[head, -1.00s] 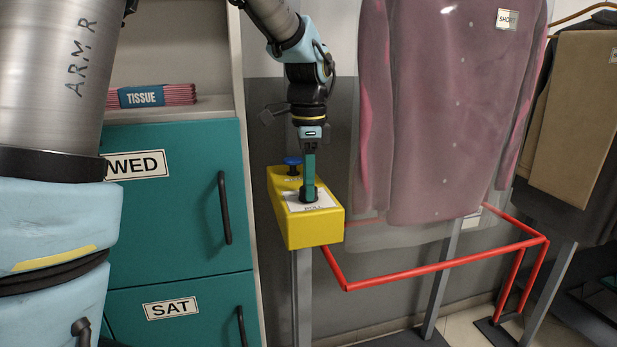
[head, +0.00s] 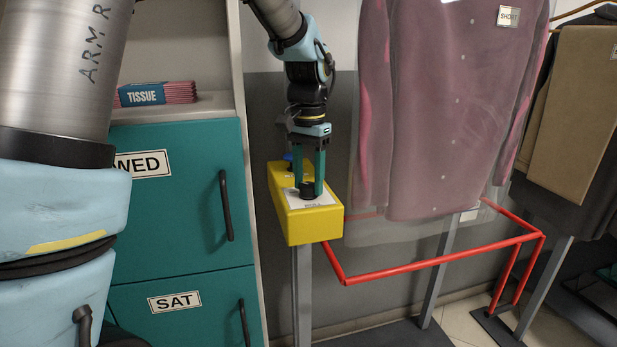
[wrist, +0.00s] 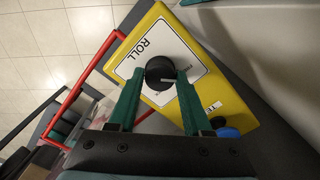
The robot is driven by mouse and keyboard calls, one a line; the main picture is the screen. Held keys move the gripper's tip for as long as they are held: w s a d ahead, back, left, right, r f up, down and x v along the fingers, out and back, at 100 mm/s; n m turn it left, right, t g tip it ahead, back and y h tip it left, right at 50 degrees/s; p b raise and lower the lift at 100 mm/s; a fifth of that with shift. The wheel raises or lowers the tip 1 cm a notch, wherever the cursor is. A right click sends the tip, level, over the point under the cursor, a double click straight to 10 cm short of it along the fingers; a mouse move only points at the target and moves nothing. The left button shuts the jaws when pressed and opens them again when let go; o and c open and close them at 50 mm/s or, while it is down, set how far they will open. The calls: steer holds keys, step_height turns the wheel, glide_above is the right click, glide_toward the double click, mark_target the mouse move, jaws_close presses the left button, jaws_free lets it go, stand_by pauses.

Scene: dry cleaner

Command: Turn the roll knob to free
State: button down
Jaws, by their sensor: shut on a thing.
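The black round roll knob (head: 307,190) stands on top of a yellow control box (head: 312,225), on a white label plate. In the wrist view the knob (wrist: 160,72) sits beside the word ROLL, with a short pale line near its lower right edge. The wrist view shows my gripper (wrist: 160,74) shut on the knob. The knob is still seated on the box.
A blue button (wrist: 228,132) is on the same box, close to one finger. A red rail (head: 440,263) runs to the right of the box, below a bagged pink shirt (head: 450,110). Teal lockers (head: 185,220) stand to the left.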

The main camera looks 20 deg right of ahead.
mark_target(308, 185)
steer(key=shift+n, duration=0.6)
steer(key=shift+c, duration=1.7)
jaws_free()
step_height(308, 185, up, 11)
steer(key=b, duration=0.1)
steer(key=shift+s+f, duration=0.1)
steer(key=shift+f, duration=0.05)
